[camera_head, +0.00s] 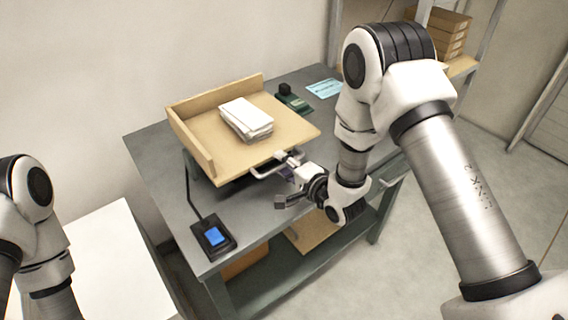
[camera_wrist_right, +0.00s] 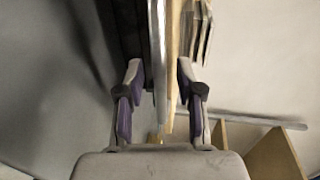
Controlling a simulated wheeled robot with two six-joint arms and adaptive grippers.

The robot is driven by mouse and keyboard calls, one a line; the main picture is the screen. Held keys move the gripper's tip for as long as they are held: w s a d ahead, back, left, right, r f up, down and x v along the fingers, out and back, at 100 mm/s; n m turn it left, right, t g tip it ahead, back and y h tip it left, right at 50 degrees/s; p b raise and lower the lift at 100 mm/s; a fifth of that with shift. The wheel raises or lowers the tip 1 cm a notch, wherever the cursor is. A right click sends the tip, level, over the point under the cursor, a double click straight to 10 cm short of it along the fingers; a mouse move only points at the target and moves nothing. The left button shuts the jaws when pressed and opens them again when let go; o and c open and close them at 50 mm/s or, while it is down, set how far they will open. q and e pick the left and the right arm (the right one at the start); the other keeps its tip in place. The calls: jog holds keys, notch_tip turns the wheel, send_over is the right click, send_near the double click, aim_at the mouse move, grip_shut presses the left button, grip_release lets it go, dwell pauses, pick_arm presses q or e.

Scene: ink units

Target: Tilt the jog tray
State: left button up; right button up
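The jog tray (camera_head: 205,135) is a light wooden board with raised walls along its left and back sides. It sits raised above the grey bench, and I cannot tell its exact slope. A stack of white paper (camera_head: 245,119) lies on it. A metal handle (camera_head: 262,174) sticks out from the tray's front edge. My right gripper (camera_head: 288,161) is at this handle. In the right wrist view its fingers (camera_wrist_right: 160,72) stand apart on either side of a grey bar (camera_wrist_right: 157,45) and the wooden edge, with gaps showing. My left gripper is out of view.
A dark green tool (camera_head: 292,101) and a light blue card (camera_head: 324,88) lie behind the tray. A white surface (camera_head: 100,270) is at lower left. Shelves with boxes (camera_head: 446,32) stand at the back right.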

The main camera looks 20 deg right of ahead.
grip_shut()
jog(key=shift+g+h, duration=0.3)
jog(key=shift+g, duration=0.3)
jog(key=r+p, duration=0.2)
jog(key=w+r+p, duration=0.1)
jog(key=r+p, duration=0.2)
jog(key=shift+a+p, duration=0.2)
jog(key=shift+p, duration=0.1)
grip_release()
jog(key=shift+s+f, duration=0.1)
